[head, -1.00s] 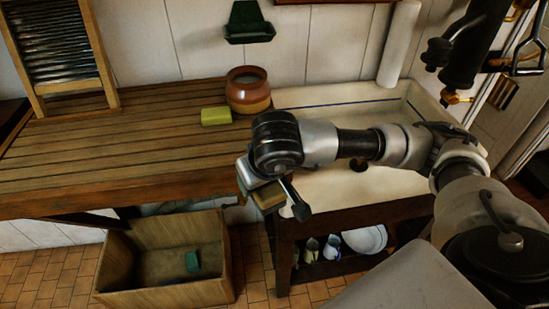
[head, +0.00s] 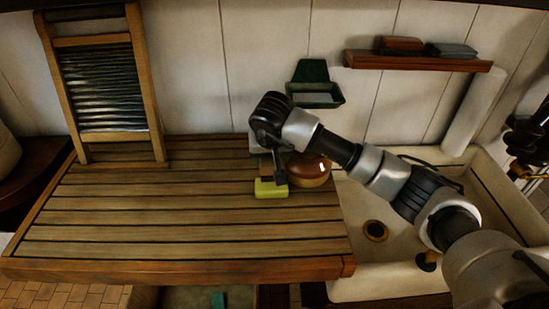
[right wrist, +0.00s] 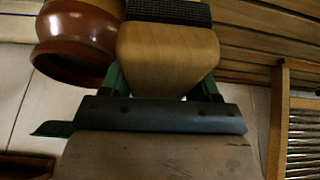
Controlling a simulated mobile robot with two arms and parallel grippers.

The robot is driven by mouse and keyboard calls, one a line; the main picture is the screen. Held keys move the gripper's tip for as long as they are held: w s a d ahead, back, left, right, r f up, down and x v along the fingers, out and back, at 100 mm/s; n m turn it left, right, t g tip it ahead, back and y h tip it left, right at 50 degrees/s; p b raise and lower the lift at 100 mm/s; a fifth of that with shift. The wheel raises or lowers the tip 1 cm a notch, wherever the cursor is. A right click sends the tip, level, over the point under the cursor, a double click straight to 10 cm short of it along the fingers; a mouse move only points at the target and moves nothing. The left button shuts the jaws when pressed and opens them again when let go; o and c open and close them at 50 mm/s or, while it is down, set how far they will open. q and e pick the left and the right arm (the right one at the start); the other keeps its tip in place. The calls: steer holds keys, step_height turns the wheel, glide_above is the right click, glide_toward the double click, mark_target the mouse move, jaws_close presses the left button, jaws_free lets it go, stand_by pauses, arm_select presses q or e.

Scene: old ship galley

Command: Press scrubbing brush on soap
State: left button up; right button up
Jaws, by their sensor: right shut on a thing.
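In the right wrist view the gripper (right wrist: 166,78) is shut on the wooden scrubbing brush (right wrist: 167,50). Its dark bristles (right wrist: 168,11) face the counter side, with a sliver of yellow soap (right wrist: 129,8) beyond. I cannot tell whether bristles and soap touch. The brush is mostly hidden by my arm in the head view. My left gripper is out of view.
The jar (head: 311,172) stands close beside the gripper and shows in the right wrist view (right wrist: 85,28). A green wall dish (head: 316,94) hangs behind. A washboard (head: 102,85) stands back left; a sink (head: 400,285) is on the right. The counter's left part is clear.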

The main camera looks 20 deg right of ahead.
mark_target(271, 184)
steer(key=shift+w, duration=0.15)
steer(key=shift+s+a+f+b, duration=0.1)
steer(key=shift+s+f+b, duration=0.65)
steer(key=shift+s+f, duration=0.3)
steer(key=shift+b+x, duration=0.35)
steer(key=shift+x, duration=0.7)
steer(key=shift+w+f, duration=0.1)
steer(key=shift+f, duration=0.4)
arm_select(q)
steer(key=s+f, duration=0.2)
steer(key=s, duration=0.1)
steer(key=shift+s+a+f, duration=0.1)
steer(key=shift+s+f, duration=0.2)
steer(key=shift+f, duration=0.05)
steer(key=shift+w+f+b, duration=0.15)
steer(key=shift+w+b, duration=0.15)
steer(key=shift+b, duration=0.05)
arm_select(e)
steer(key=shift+f, duration=0.2)
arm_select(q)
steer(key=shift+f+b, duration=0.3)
arm_select(e)
steer(key=shift+f, duration=0.35)
